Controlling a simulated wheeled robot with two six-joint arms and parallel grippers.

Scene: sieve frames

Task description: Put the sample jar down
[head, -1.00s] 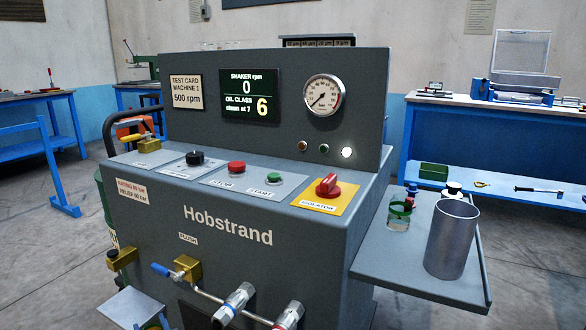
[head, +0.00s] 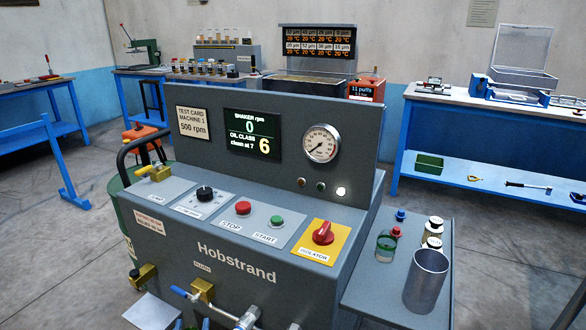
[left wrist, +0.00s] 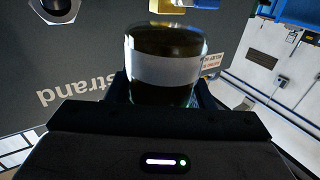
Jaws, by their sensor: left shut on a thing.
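The sample jar (left wrist: 165,75) is in the left wrist view, with dark contents and a broad white label band. My left gripper (left wrist: 165,92) is shut on it, with dark blue fingers at both sides of its lower part. Behind the jar is the grey machine front, with upside-down lettering. The jar cannot be made out clearly in the head view. My right gripper is not in view.
The grey Hobstrand machine (head: 240,285) fills the middle. Its right side shelf (head: 375,300) holds a metal cylinder (head: 427,283), a green-ringed glass (head: 386,246) and white-lidded jars (head: 434,228). A small grey plate (head: 152,312) juts out at lower left. Blue benches stand behind.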

